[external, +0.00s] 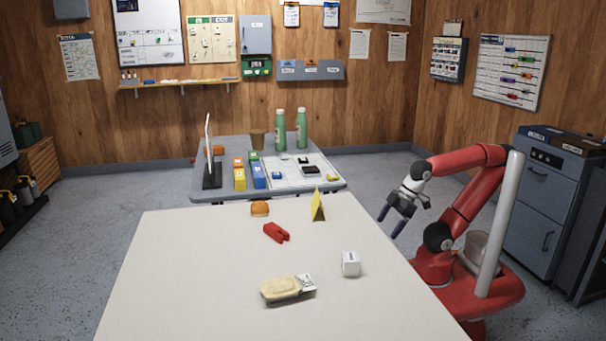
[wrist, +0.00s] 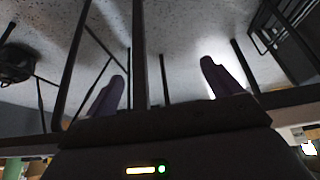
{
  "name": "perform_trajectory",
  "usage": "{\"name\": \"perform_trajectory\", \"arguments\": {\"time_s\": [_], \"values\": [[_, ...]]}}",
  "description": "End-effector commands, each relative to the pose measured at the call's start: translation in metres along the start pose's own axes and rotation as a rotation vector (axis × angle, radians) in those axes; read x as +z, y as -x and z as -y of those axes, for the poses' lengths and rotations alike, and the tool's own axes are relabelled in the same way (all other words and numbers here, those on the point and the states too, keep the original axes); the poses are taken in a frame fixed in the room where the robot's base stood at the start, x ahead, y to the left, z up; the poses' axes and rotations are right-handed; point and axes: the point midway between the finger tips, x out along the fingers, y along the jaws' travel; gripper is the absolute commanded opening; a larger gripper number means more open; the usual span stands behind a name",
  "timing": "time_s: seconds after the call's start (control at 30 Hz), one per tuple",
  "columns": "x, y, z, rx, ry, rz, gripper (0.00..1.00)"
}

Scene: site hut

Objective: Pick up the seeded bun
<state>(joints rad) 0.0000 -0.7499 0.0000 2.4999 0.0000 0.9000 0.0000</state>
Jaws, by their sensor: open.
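A small round orange-brown bun (external: 260,208) sits near the far edge of the white table (external: 180,280), left of a yellow folded card. It is too small to make out seeds. My gripper (external: 389,224) is off the table's right side, pointing down, with its two dark fingers apart and nothing between them. It is well to the right of the bun and apart from it. In the wrist view my open fingers (wrist: 162,78) show over the floor and thin dark legs; the bun is not seen there.
On the white table are a red clip-like object (external: 276,233), the yellow folded card (external: 318,205), a white cube (external: 350,264) and a pale item in a tray (external: 281,289). A grey table (external: 205,196) behind holds bottles and boxes. The table's left side is clear.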

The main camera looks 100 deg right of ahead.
Motion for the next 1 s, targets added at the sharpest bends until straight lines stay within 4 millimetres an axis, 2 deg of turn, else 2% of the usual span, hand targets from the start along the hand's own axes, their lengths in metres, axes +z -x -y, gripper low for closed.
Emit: {"name": "perform_trajectory", "arguments": {"time_s": [0.03, 0.1, 0.33, 0.43, 0.47, 0.57, 0.7, 0.9, 1.0], "values": [[0.000, 0.000, 0.000, 0.000, 0.000, 0.000, 0.85], [0.000, 0.000, 0.000, 0.000, 0.000, 0.000, 0.76], [0.000, 0.000, 0.000, 0.000, 0.000, 0.000, 0.76], [-0.007, 0.010, 0.000, 0.000, 0.000, -0.004, 0.76], [-0.011, 0.017, 0.000, 0.000, 0.000, -0.006, 0.76], [-0.031, 0.055, 0.000, 0.000, 0.000, -0.011, 0.76], [-0.068, 0.123, 0.000, 0.000, 0.000, -0.008, 0.76], [-0.113, 0.207, 0.000, 0.000, 0.000, -0.003, 0.76], [-0.166, 0.203, -0.004, 0.002, -0.013, 0.020, 0.76]]}}
